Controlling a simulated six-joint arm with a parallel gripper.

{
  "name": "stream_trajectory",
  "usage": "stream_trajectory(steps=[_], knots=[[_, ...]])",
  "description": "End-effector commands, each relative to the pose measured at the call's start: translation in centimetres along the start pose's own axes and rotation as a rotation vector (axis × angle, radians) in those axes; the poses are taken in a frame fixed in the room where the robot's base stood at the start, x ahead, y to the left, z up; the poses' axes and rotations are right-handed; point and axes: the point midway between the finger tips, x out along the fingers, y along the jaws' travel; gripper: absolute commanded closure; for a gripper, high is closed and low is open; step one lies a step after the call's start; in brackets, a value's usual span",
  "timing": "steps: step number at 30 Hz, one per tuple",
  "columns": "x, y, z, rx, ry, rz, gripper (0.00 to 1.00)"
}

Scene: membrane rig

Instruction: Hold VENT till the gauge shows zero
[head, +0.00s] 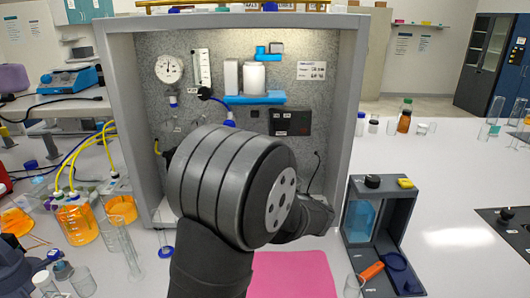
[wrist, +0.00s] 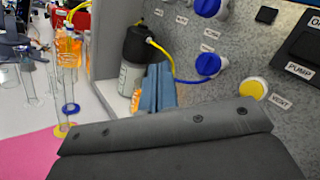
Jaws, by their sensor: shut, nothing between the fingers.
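The VENT button (wrist: 253,88) is a round yellow cap on the speckled panel in the wrist view, with its VENT label (wrist: 281,101) to the lower right. The round white gauge (head: 168,68) is at the upper left of the panel in the head view; its needle is too small to read surely. My gripper (wrist: 158,68) shows in the wrist view as two blue-grey fingers together, shut and empty. The fingers appear left of the VENT button and apart from it, in front of a black-capped bottle. In the head view my arm hides the gripper and the button.
Blue valve knobs (wrist: 208,64) and a black PUMP switch box (head: 290,122) are on the panel. The black-capped bottle (wrist: 131,78) stands close behind the fingers. Orange flasks (head: 77,222) with yellow tubing stand left of the cabinet. A pink mat (head: 292,274) lies in front.

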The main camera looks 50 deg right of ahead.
Motion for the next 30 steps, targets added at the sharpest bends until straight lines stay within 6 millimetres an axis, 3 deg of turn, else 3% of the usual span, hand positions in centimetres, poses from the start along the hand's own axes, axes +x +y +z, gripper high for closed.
stream_trajectory(steps=[3, 10, 23, 30], knots=[[-2.3, -2.8, -1.8, 0.027, -0.029, -0.099, 1.00], [-4.4, -4.9, -3.0, 0.042, -0.059, -0.183, 1.00], [-4.3, -5.2, -3.1, 0.043, -0.061, -0.186, 1.00], [-2.8, -6.6, -4.3, 0.043, -0.060, -0.185, 1.00]])
